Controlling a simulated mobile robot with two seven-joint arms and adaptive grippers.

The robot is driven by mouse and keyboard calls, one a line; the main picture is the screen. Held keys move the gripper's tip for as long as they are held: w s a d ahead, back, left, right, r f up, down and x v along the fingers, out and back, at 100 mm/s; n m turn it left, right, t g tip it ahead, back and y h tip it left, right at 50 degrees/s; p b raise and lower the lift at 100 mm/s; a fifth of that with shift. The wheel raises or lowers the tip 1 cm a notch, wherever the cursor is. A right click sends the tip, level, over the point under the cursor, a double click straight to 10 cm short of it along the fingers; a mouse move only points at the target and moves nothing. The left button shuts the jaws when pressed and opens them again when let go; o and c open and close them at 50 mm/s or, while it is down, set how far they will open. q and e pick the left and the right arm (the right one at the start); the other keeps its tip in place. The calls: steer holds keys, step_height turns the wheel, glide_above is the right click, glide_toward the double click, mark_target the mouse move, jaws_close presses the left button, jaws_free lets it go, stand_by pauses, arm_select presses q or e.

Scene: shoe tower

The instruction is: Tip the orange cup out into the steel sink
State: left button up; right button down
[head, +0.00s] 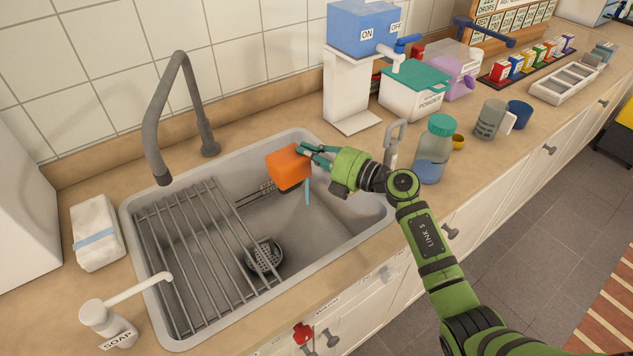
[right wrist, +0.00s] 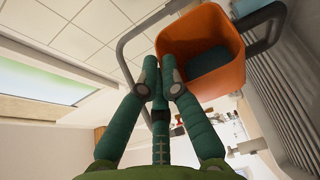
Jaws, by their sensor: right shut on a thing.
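The orange cup (head: 287,167) is tilted on its side above the steel sink (head: 345,235). My right gripper (head: 312,151) is shut on it from the right. A short blue stream (head: 307,192) hangs below the cup's right side, over the basin. In the right wrist view my gripper's green fingers (right wrist: 160,85) meet at the cup's rim, and the cup (right wrist: 203,52) shows its open mouth with dark blue-green inside. How much liquid is inside I cannot tell. My left gripper is not in view.
A wire rack (head: 190,265) covers the sink's left part; a strainer (head: 263,257) lies on the basin floor. The grey faucet (head: 178,105) arches at the back left. A green-capped bottle (head: 434,150) stands right of the sink, a soap dispenser (head: 108,322) at the front left.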

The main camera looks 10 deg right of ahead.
steer(key=shift+s+a+r, duration=0.1)
steer(key=shift+r, duration=0.05)
steer(key=shift+w+d+m, duration=0.2)
steer(key=shift+d+m, duration=0.1)
steer(key=shift+m, duration=0.1)
steer(key=shift+s, duration=0.1)
